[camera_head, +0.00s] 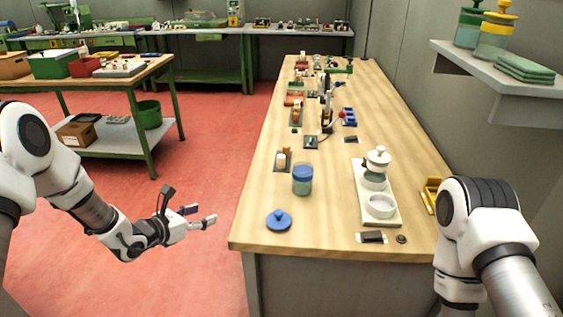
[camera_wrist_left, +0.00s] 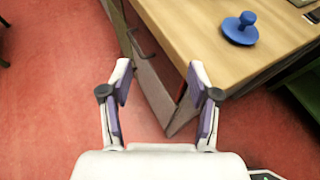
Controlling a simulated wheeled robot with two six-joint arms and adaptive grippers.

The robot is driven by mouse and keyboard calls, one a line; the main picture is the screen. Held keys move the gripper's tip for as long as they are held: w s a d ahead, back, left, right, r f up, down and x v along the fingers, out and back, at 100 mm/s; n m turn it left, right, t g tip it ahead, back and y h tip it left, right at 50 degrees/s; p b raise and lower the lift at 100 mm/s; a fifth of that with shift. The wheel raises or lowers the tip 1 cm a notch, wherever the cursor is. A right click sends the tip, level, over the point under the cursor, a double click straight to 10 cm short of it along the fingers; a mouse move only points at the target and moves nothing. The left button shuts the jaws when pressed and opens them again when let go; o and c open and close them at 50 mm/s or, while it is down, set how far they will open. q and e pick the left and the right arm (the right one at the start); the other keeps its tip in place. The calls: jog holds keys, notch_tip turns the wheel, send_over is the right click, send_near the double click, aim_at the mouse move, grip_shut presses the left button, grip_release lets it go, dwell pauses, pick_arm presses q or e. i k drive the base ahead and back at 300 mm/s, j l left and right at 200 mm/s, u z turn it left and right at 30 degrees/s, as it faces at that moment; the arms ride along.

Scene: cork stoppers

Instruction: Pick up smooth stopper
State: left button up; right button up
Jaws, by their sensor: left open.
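My left gripper (camera_head: 203,215) is open and empty, out over the red floor to the left of the wooden workbench (camera_head: 330,235). In the left wrist view the open left gripper (camera_wrist_left: 160,72) has its fingers apart near the bench's corner, with nothing between them. Two small cork-coloured pieces, a pale one (camera_head: 281,159) and a browner one (camera_head: 288,151), stand on a dark holder at the bench's left side. They look like stoppers, but I cannot tell which is smooth. My right arm shows at the right; its gripper is out of view.
A blue knobbed lid (camera_head: 279,221) lies near the front left corner, also in the left wrist view (camera_wrist_left: 240,30). Behind it stands a blue-green jar (camera_head: 302,180). A white board (camera_head: 366,206) holds a lidded jar and a ring. A dark block (camera_head: 372,237) lies in front.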

aim_at(280, 158)
jog(key=i+l, duration=0.75)
jog(key=i, duration=0.1)
